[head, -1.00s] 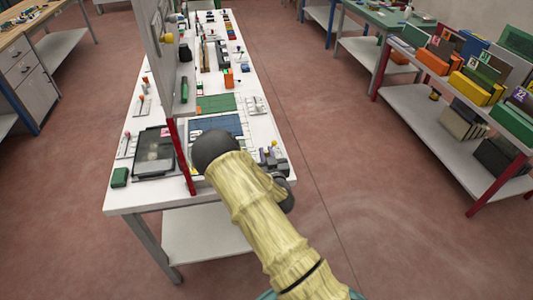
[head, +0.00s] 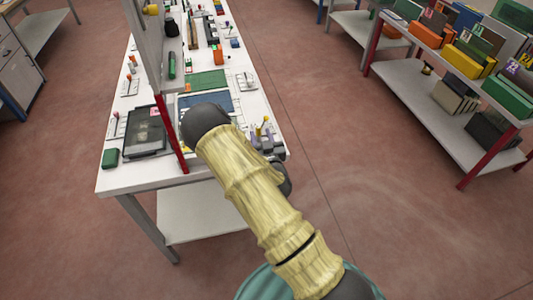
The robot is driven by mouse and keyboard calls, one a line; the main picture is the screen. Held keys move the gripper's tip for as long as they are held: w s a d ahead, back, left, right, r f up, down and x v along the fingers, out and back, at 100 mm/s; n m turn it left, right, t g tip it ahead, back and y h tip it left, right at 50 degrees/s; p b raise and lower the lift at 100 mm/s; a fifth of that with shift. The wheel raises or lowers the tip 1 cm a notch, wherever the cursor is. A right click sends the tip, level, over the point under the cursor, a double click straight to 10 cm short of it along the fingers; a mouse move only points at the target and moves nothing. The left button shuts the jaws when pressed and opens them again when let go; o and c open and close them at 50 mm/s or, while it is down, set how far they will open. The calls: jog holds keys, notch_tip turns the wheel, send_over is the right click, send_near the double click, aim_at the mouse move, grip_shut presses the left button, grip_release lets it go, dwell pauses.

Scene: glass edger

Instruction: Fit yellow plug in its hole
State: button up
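My arm in its pale yellow sleeve reaches over the near end of the white workbench (head: 125,183). My gripper is not visible; the arm and its dark joint cover that part of the bench. A small yellow-topped piece (head: 266,119) stands near the bench's right edge, just right of my arm. A yellow knob-like piece (head: 151,9) is on the upright grey panel (head: 152,45). Both are too small to tell whether either is the yellow plug. I cannot make out its hole.
A dark tray (head: 145,133) and a green block (head: 111,158) lie at the bench's near left. A red post (head: 172,135) stands beside the tray. Blue (head: 206,103) and green mats (head: 205,81) lie mid-bench. A loaded shelf (head: 430,96) stands right, with open floor between.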

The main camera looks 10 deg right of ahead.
jog(key=s+b, duration=0.2)
jog(key=s, duration=0.6)
dwell(0.4)
jog(key=s+r+g, duration=0.4)
jog(key=s+g, duration=0.3)
jog(key=s, duration=0.2)
jog(key=s+r+g, duration=0.4)
jog(key=s+g, duration=0.4)
jog(key=shift+s+r, duration=0.3)
jog(key=shift+s, duration=0.1)
